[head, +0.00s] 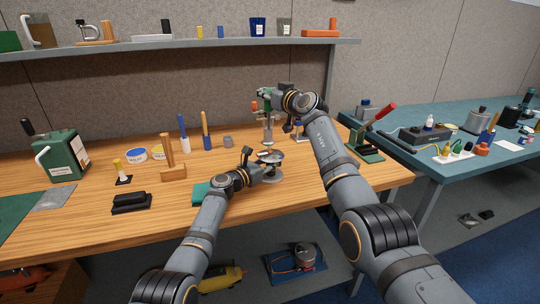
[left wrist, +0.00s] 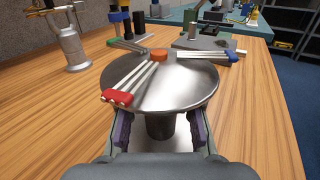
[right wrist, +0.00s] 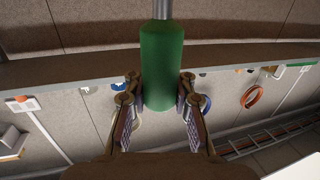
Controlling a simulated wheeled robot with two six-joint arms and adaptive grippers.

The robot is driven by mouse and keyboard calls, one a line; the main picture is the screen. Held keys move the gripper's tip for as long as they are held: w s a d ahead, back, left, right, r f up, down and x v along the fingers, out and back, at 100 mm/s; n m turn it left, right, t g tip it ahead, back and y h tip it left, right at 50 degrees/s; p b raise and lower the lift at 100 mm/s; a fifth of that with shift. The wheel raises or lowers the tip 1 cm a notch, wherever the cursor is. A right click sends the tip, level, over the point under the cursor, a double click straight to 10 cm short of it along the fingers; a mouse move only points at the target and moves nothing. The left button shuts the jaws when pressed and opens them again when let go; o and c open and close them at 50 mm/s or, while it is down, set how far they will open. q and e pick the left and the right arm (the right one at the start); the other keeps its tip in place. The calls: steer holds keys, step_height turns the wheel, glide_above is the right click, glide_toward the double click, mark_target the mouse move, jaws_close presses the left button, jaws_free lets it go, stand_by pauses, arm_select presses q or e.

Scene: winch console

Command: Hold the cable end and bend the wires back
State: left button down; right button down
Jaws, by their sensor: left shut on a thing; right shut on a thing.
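A round metal dish (left wrist: 190,85) on a thick stem (left wrist: 160,125) stands on the bench. Pale wire-like strips (left wrist: 135,77) lie fanned on it in groups, with red (left wrist: 117,97), orange (left wrist: 159,55), blue and green ends. My left gripper (left wrist: 158,120) is shut on the stem, one finger on each side below the dish. In the head view the dish (head: 270,155) sits just beyond this gripper. My right gripper (right wrist: 160,95) is shut on a green cylinder (right wrist: 161,60) with a metal rod at its end, held above the bench. I cannot tell any cable end apart from these.
Upright tools with blue handles (head: 184,130), a wooden stand (head: 172,173) and a black block (head: 131,203) are on the bench (head: 100,230). A shelf (head: 170,47) runs behind. A green lever press (head: 365,150) stands at right.

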arm_select(q)
steer(key=c, duration=0.9)
jaws_free()
steer(key=shift+c, duration=0.2)
